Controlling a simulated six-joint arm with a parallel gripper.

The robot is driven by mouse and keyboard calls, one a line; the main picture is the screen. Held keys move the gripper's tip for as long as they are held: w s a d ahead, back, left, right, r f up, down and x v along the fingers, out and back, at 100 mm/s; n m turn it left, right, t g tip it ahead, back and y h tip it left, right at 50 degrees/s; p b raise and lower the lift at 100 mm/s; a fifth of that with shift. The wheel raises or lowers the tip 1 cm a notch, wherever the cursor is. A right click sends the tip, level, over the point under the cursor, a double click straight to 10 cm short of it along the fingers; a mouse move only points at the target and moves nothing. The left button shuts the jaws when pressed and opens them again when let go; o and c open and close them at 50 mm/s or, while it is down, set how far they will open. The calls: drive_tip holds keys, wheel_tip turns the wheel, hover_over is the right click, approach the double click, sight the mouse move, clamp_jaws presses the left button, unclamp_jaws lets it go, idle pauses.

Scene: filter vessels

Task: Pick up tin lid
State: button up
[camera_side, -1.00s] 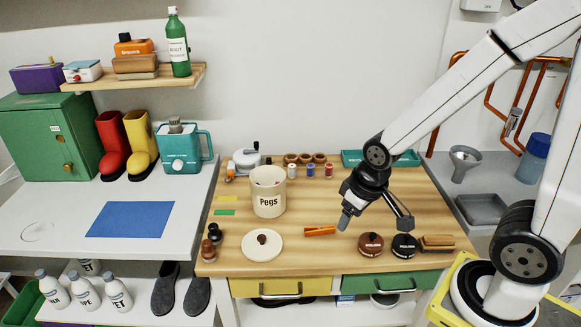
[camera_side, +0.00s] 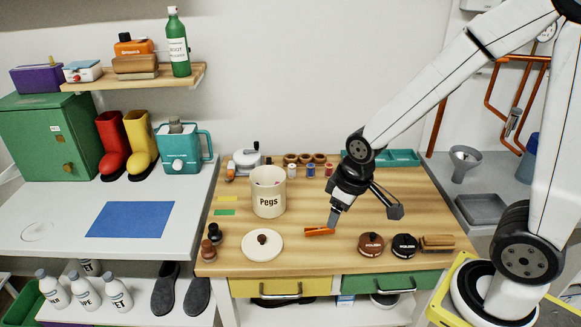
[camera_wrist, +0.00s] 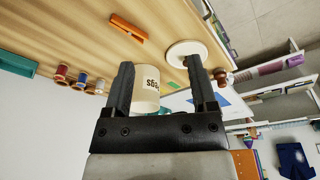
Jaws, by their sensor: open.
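The tin lid (camera_side: 262,245) is a round cream disc with a dark brown knob, lying flat on the wooden bench in front of the cream "Pegs" tin (camera_side: 267,192). In the wrist view the lid (camera_wrist: 184,50) lies beyond my right finger, and the tin (camera_wrist: 147,88) shows between the fingers. My gripper (camera_side: 364,212) is open and empty, above the bench to the right of the lid and apart from it. In the wrist view my gripper (camera_wrist: 162,85) has its two dark fingers spread wide.
An orange object (camera_side: 319,231) lies on the bench between the lid and my gripper. Two round polish tins (camera_side: 371,245) and a brush (camera_side: 437,242) stand at the front right. Small dark bottles (camera_side: 209,248) stand left of the lid.

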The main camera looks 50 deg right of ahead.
drive_tip(key=w+a+f+n+g, duration=0.1)
drive_tip(key=w+a+f+n, duration=0.15)
drive_tip(key=w+n, duration=0.55)
drive_tip(key=n+g, duration=0.1)
drive_tip(key=n, duration=0.6)
hover_over(262, 237)
drive_tip(key=f, duration=0.2)
drive_tip(key=shift+s+d+f, duration=0.25)
drive_tip(key=shift+s+f, duration=0.05)
drive_tip(key=shift+s, duration=0.05)
drive_tip(key=shift+w+a+f+n, duration=0.25)
drive_tip(key=shift+w+n, duration=0.1)
drive_tip(key=shift+n, duration=0.15)
drive_tip(key=shift+f, duration=3.9)
clamp_jaws()
